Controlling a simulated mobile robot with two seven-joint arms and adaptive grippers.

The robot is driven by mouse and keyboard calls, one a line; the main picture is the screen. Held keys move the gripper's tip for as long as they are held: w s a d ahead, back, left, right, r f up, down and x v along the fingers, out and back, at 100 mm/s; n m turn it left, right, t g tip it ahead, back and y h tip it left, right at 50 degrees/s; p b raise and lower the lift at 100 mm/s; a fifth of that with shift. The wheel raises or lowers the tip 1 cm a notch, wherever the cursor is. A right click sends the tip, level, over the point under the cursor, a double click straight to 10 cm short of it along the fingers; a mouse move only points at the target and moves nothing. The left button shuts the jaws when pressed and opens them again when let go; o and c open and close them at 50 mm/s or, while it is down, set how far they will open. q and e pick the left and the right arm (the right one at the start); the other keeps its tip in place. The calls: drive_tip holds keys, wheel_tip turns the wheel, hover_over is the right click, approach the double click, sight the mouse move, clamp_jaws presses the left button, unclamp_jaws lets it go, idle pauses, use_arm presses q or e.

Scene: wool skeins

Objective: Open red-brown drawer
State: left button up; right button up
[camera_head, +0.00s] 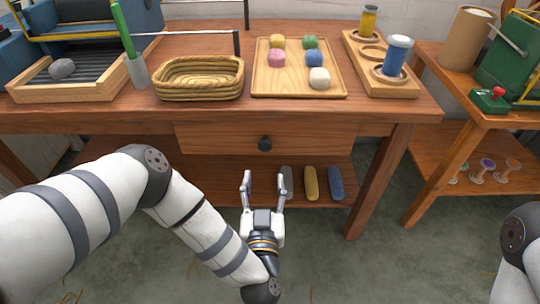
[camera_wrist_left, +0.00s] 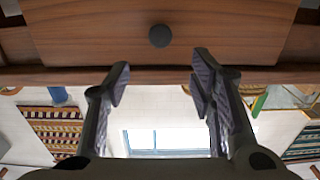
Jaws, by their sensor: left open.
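The red-brown drawer (camera_head: 315,138) is in the table's front, below the tabletop, and looks closed. Its round dark knob (camera_head: 265,144) is at the middle of the drawer front. My left gripper (camera_head: 264,177) is open and empty, below and in front of the knob. In the left wrist view the drawer front (camera_wrist_left: 90,35) fills the top, with the knob (camera_wrist_left: 160,36) above and between the open fingertips (camera_wrist_left: 160,78), not touching them. My right gripper is out of view; only part of my right arm shows at the right edge.
On the tabletop are a wicker basket (camera_head: 200,78), a wooden tray (camera_head: 262,88) with several coloured wool balls, and a wooden rack (camera_head: 401,88) with jars. A lower shelf (camera_head: 225,183) holds skeins, including a yellow one (camera_head: 310,184). A table leg (camera_head: 378,180) stands right of the drawer.

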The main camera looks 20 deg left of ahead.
use_arm(q)
drive_tip(key=b, duration=0.8)
approach(265, 147)
drive_tip(key=w+f, duration=0.1)
drive_tip(key=w, duration=0.1)
drive_tip(key=x, duration=0.5)
drive_tip(key=r+x, duration=0.1)
drive_tip(key=x, duration=0.1)
drive_tip(key=shift+w+a+r+p, duration=0.1)
drive_tip(key=shift+a+p, duration=0.2)
drive_tip(key=shift+p, duration=0.05)
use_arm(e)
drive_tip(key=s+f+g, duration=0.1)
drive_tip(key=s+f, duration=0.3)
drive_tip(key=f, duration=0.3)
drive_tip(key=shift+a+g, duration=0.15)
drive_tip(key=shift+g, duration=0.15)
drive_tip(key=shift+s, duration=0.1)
use_arm(q)
clamp_jaws()
